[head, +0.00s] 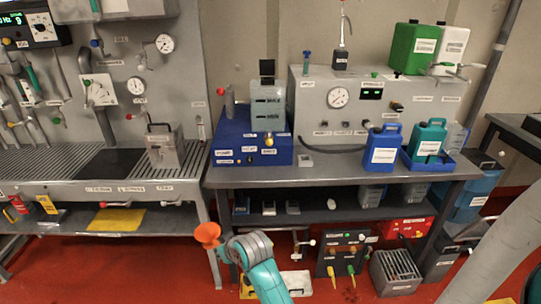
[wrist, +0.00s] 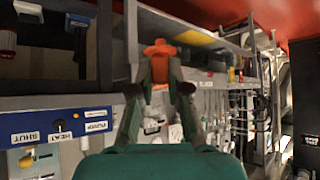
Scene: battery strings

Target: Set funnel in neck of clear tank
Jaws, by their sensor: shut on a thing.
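My gripper (head: 220,246) is at the front of the two benches, low near the gap between them. It is shut on an orange funnel (head: 207,233), whose wide mouth faces up in the head view. In the wrist view, the funnel (wrist: 159,48) sits between the fingertips of my gripper (wrist: 163,84), which hide part of it. The funnel is clear of any container. I cannot pick out a clear tank for certain; a whitish canister (head: 450,46) stands on the raised cabinet at the back right.
The right bench (head: 330,178) carries a blue unit (head: 250,152), a blue jug (head: 382,148) and a teal jug (head: 427,138). A green canister (head: 414,48) stands beside the whitish one. The left bench (head: 90,187) holds a metal box (head: 165,150). Red floor (head: 120,270) is open in front.

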